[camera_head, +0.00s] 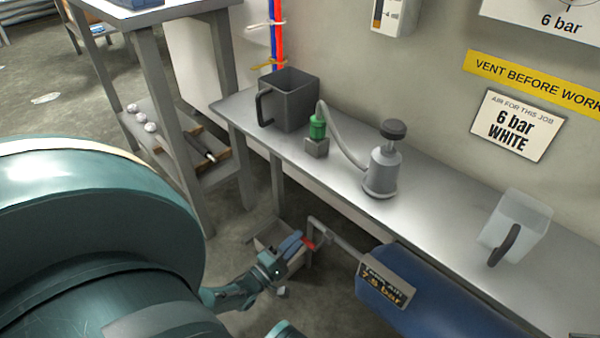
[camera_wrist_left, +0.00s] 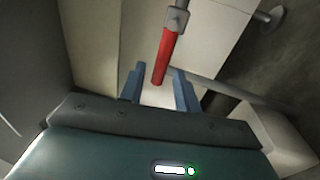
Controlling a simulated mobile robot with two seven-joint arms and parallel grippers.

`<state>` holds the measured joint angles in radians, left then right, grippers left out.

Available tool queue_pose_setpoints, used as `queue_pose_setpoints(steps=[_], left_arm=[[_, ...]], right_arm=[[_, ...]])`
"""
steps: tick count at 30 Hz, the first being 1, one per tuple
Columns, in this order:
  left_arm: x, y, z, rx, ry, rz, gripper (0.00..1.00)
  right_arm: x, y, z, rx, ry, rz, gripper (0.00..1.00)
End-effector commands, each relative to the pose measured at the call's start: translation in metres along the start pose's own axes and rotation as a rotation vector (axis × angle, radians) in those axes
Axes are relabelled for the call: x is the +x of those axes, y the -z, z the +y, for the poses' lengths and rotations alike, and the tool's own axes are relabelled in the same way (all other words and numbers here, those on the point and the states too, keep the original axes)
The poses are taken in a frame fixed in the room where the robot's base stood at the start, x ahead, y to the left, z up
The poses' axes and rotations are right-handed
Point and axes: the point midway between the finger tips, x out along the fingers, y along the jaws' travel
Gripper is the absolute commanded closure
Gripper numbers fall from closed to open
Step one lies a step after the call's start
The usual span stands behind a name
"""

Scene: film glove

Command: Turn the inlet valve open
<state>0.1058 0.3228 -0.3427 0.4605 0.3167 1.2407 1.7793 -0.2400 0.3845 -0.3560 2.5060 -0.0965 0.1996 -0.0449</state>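The inlet valve's red lever (camera_head: 308,243) sits on a thin grey pipe (camera_head: 340,243) below the bench, left of the blue tank. In the left wrist view the red lever (camera_wrist_left: 163,55) runs down from a grey valve body (camera_wrist_left: 177,19). My left gripper (camera_head: 292,243) reaches low from the left, its blue fingers close to the lever. In the left wrist view the left gripper (camera_wrist_left: 158,84) is open, with the lever's end between its fingertips and gaps showing on both sides. My right gripper is not in view.
The blue tank (camera_head: 440,305) with a 7.5 bar display (camera_head: 386,282) lies under the bench (camera_head: 345,180). On the bench stand a dark jug (camera_head: 288,98), a green fitting (camera_head: 317,126), a grey pump-like bottle (camera_head: 382,172) and a clear jug (camera_head: 516,222). A box (camera_head: 268,240) is behind my gripper.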

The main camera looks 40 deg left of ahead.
Motion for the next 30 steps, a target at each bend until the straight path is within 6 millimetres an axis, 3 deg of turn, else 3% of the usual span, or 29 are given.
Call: queue_pose_setpoints(steps=[4, 10, 30], left_arm=[[-0.028, 0.0, 0.0, 0.0, 0.003, 0.0, 0.68], [-0.05, 0.0, 0.0, 0.0, 0.002, 0.001, 0.68], [-0.053, 0.0, 0.0, 0.0, 0.001, 0.0, 0.68]], right_arm=[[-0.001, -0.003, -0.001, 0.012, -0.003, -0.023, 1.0], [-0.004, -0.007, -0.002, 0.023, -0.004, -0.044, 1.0], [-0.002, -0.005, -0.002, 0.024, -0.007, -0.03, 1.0]])
